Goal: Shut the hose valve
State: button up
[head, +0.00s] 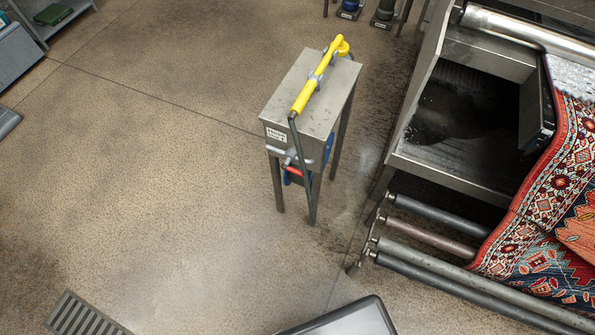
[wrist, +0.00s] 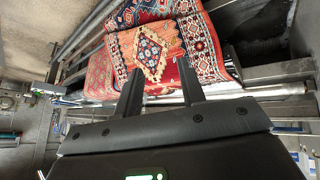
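The hose valve (head: 291,160) is a small grey metal fitting on the front of a narrow steel stand (head: 289,112). A short red part (head: 294,171), apparently its lever, sits just below it. It is too small to tell whether the valve is open or shut. A yellow spray wand (head: 318,78) lies on top of the stand, and a dark hose (head: 303,170) runs down from it past the valve. In the wrist view my gripper (wrist: 160,72) is open and empty, its two dark fingers apart. It does not show in the head view, and the valve does not show in the wrist view.
A steel washing machine with rollers (head: 430,215) and a patterned rug (head: 540,220) stands right of the stand; the rug (wrist: 160,45) also shows beyond my fingers. A floor grate (head: 85,315) lies at lower left. The floor left of the stand is clear.

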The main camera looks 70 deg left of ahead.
jog(key=w+a+f+n+y, duration=0.1)
jog(key=w+a+f+n, duration=0.25)
jog(key=a, duration=0.25)
jog(key=w+a+f+n+t+y, duration=0.1)
jog(key=w+a+f+n, duration=0.15)
jog(key=w+a, duration=0.25)
jog(key=w+a+f+n+y, duration=0.2)
jog(key=w+a+n, duration=0.15)
jog(key=a, duration=0.25)
jog(key=s+a+f+n+g+y, duration=0.1)
jog(key=s+a+f+n+y, duration=0.1)
jog(key=a+f+n, duration=0.45)
jog(key=s+a+f+n+g+y, duration=0.15)
jog(key=a+f, duration=0.25)
jog(key=a, duration=0.5)
jog(key=s+a+f+n+g+y, duration=0.1)
jog(key=s+a+f+n+y, duration=0.15)
jog(key=a+f, duration=0.4)
jog(key=n+g+y, duration=0.4)
jog(key=n+g, duration=0.7)
send_near(298, 171)
jog(key=shift+m, duration=0.3)
jog(key=x, duration=1)
jog(key=shift+a+f, duration=0.1)
jog(key=shift+f, duration=0.35)
